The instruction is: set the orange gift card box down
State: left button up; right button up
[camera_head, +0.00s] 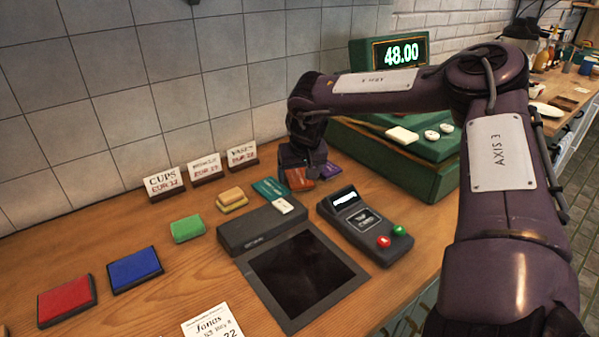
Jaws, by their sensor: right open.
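The orange gift card box (300,180) lies on the wooden counter near the wall, between a teal box (269,189) and a purple box (329,170). My right gripper (304,166) points down right over the orange box and hides its back part. Its jaws are open. Whether a finger still touches the box I cannot tell. My left gripper is not in view.
A card terminal (365,225) and a dark box (262,226) with a dark pad (304,275) stand in front. A green cash register (430,158) is to the right. Price signs (205,168) line the wall. Red (67,299), blue (135,269) and green (187,228) pads lie left.

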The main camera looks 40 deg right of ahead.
jog(key=b+v, duration=0.1)
jog(key=v, duration=1.1)
jog(key=shift+f, duration=0.15)
